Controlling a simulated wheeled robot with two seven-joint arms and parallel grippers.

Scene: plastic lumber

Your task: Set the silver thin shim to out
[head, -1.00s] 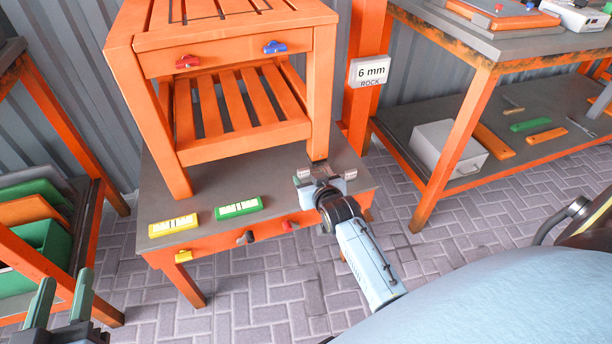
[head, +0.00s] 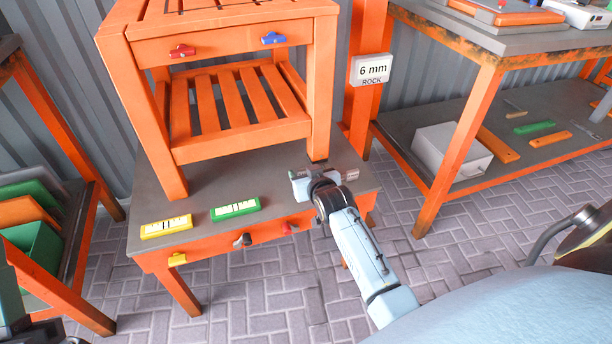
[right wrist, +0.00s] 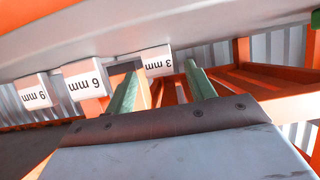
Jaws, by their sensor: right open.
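I cannot make out a piece that is surely the silver thin shim. A small silver-and-black lever (head: 242,240) sits on the front edge of the low grey table (head: 275,188), between a yellow lever (head: 177,258) and a red lever (head: 290,228). My right gripper (head: 322,172) is over the table's right end, close to the front right leg of the orange slatted stand (head: 320,110). In the right wrist view its two green fingers (right wrist: 163,88) are apart with nothing between them. My left gripper (head: 10,318) is cut off at the lower left edge.
A yellow block (head: 166,227) and a green block (head: 235,209) lie on the low table. Red (head: 182,51) and blue (head: 273,39) levers are on the stand's front. A bench (head: 470,185) stands right.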

